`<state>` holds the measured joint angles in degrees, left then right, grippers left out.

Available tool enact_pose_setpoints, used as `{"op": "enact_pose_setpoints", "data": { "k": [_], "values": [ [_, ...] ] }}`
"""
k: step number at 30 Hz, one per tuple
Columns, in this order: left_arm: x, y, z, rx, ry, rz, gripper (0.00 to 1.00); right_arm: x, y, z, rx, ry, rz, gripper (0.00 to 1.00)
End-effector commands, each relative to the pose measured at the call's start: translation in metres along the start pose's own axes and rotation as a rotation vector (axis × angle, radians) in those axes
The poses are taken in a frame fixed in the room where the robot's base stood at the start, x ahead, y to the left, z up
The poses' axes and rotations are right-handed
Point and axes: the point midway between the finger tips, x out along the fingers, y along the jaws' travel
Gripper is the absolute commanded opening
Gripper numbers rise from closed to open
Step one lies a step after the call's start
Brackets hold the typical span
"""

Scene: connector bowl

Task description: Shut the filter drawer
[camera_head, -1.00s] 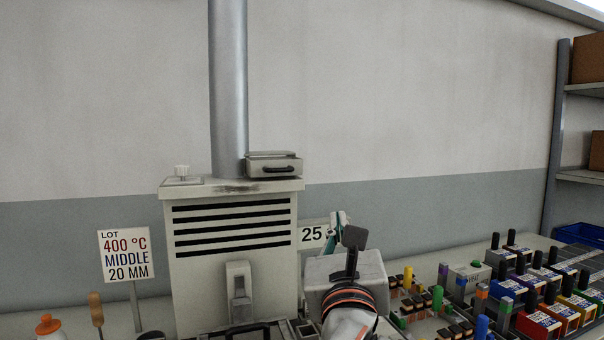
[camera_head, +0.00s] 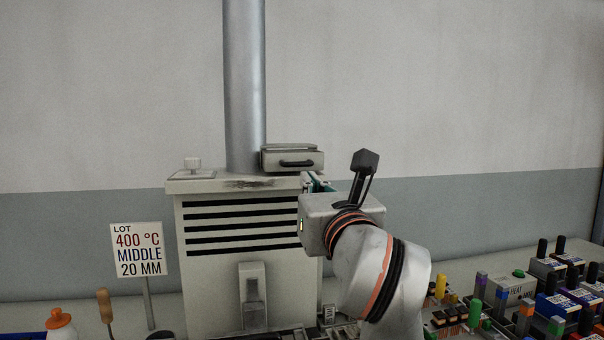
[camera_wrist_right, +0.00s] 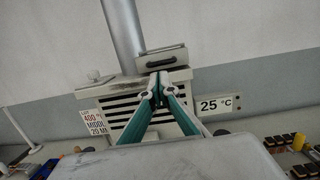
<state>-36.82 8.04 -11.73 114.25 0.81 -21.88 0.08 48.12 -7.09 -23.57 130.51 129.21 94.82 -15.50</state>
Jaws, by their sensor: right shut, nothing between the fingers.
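The filter drawer (camera_head: 296,161) is a small pale metal box with a black handle, on the top right of a slotted cabinet (camera_head: 225,290) beside the flue pipe. It also shows in the right wrist view (camera_wrist_right: 161,59). I cannot tell how far it stands out. My right gripper (camera_head: 314,180) is mostly hidden behind its own wrist in the head view; teal finger parts show just below the drawer. In the right wrist view the fingers (camera_wrist_right: 158,88) meet, shut and empty, in front of the cabinet's upper edge, below the drawer's handle. My left gripper is not in view.
A knob on a plate (camera_head: 192,168) sits on the cabinet's top left. A lot sign (camera_head: 139,249) stands left. A 25 °C sign (camera_wrist_right: 217,104) is at the cabinet's right. Coloured connectors and boxes (camera_head: 560,300) crowd the bench at right.

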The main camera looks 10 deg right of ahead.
Motion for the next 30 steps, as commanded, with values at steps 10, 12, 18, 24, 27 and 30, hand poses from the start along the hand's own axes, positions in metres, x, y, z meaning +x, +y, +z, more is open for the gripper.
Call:
{"op": "enact_pose_setpoints", "data": {
  "k": [10,12,18,24,27,30],
  "values": [
    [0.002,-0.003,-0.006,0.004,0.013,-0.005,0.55,0.054,0.0,0.0,-0.002,0.001,-0.001,0.0],
    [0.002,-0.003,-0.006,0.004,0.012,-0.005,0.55,0.059,-0.001,0.001,-0.001,-0.001,-0.002,0.0],
    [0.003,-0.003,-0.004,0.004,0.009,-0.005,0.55,0.065,0.0,0.0,0.0,0.0,-0.001,0.0],
    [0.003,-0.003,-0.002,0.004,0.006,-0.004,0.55,0.065,0.0,0.0,0.0,0.0,-0.001,0.0],
    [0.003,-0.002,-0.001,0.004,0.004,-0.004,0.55,0.067,0.0,-0.001,-0.001,0.0,-0.001,0.0],
    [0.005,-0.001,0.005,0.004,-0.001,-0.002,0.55,0.079,-0.001,-0.004,-0.004,0.002,-0.003,0.0]
  ]
}}
